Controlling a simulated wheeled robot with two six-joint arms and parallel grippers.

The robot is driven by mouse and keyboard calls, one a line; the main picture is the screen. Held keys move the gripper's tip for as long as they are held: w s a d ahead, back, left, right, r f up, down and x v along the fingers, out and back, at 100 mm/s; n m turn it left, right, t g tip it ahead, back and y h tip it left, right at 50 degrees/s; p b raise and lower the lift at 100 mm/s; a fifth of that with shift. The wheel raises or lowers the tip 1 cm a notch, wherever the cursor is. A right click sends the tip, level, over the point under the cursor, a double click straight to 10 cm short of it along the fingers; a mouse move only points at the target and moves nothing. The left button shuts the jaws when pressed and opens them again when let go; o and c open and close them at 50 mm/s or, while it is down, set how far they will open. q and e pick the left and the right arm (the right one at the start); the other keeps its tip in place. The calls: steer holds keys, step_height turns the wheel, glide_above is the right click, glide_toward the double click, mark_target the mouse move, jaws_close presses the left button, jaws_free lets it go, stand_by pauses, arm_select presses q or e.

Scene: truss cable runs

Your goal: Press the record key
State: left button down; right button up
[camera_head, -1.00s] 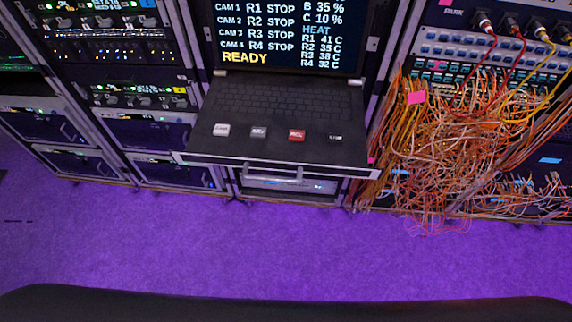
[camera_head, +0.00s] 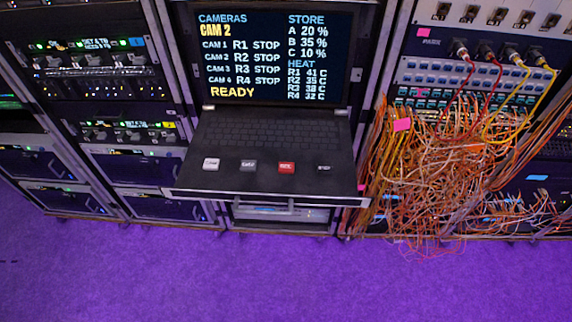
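The record key is the red key (camera_head: 286,168) on the front part of the pull-out keyboard drawer (camera_head: 262,184), in the middle of the head view. A white key (camera_head: 211,164) and a grey key (camera_head: 248,166) sit to its left, and a black key (camera_head: 323,168) to its right. The screen (camera_head: 262,58) above reads CAM 2, with R1 to R4 all at STOP and READY in yellow. Neither of my grippers shows in the head view.
Equipment racks (camera_head: 90,95) stand to the left. On the right, a patch panel with a dense tangle of orange cables (camera_head: 440,165) hangs close to the drawer's right edge. The purple floor (camera_head: 280,275) in front is clear.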

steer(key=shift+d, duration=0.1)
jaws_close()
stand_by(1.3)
